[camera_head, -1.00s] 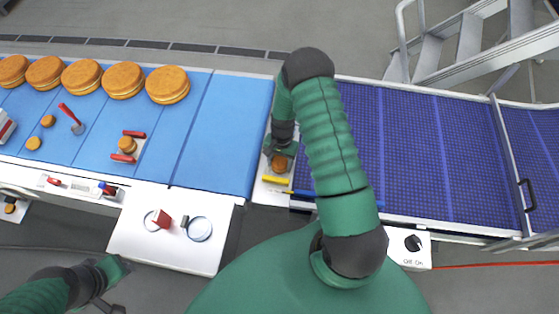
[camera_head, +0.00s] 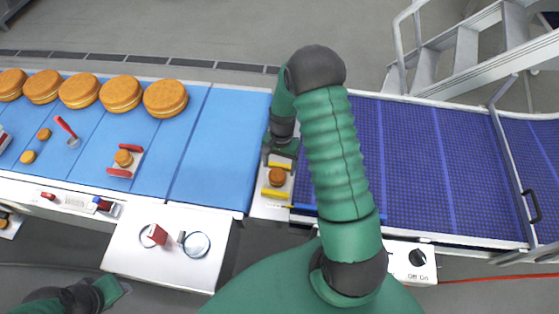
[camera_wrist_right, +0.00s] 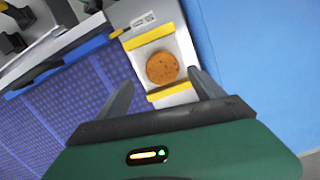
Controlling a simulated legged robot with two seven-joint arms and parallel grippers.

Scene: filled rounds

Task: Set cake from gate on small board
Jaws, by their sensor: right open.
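A small round brown cake (camera_head: 277,176) lies on a pale plate with yellow bars (camera_head: 275,193) at the gap between the two belts, seemingly the gate. In the right wrist view the cake (camera_wrist_right: 162,68) sits between two yellow bars. My right gripper (camera_head: 281,154) is open and empty, just behind the cake in the head view. Its fingers (camera_wrist_right: 165,90) point toward the cake without touching it. A small board (camera_head: 137,153) with two red bars holds another small cake (camera_head: 123,158) on the blue belt. My left gripper (camera_head: 118,288) is at the lower left, its jaws unclear.
Several large cakes (camera_head: 165,99) line the back of the blue belt (camera_head: 218,150). A red-handled tool (camera_head: 66,128) and small cakes (camera_head: 28,157) are farther left. The purple belt (camera_head: 430,165) is empty.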

